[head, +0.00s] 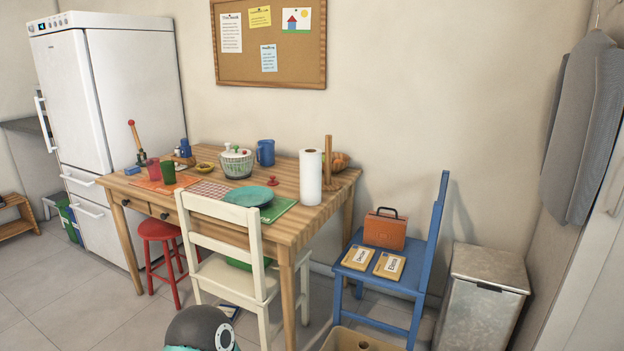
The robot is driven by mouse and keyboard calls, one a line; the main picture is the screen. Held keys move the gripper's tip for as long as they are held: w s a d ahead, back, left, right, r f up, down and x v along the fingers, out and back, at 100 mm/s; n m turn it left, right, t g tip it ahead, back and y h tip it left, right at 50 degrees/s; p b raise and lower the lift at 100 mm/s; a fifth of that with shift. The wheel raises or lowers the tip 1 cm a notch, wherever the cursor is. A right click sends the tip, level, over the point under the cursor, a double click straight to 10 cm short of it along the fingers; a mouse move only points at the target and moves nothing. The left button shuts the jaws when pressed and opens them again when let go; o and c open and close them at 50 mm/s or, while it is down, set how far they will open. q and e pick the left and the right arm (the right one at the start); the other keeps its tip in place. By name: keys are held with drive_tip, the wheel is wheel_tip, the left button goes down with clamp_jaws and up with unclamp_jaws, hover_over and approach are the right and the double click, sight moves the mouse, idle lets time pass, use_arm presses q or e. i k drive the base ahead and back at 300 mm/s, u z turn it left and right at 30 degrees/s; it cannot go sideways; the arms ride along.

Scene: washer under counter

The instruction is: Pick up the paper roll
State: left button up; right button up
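The white paper roll (310,178) stands upright on the wooden table (290,222), near its right end. A wooden post (328,156) rises just right of and behind the roll; I cannot tell if they touch. A teal plate (249,196) lies to the left of the roll, and a small red item (272,181) is close beside it. Neither of my grippers shows in the head view.
A cream chair (225,222) stands at the table's front. A blue chair (420,255) to the right carries an orange case (385,229) and two packets. A bin (483,300) is farther right. An open box (362,341) and a dark rounded shape (200,328) show at the bottom.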

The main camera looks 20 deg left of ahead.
sight(310, 158)
drive_tip(key=u, duration=1.3)
drive_tip(key=i, duration=0.15)
drive_tip(key=z, duration=2.8)
drive_tip(key=i, duration=0.15)
drive_tip(key=z, duration=1.05)
drive_tip(key=k, duration=1.55)
drive_tip(key=z, duration=0.95)
drive_tip(key=i, duration=0.15)
drive_tip(key=u, duration=3.05)
drive_tip(key=i, duration=0.4)
drive_tip(key=u, duration=0.05)
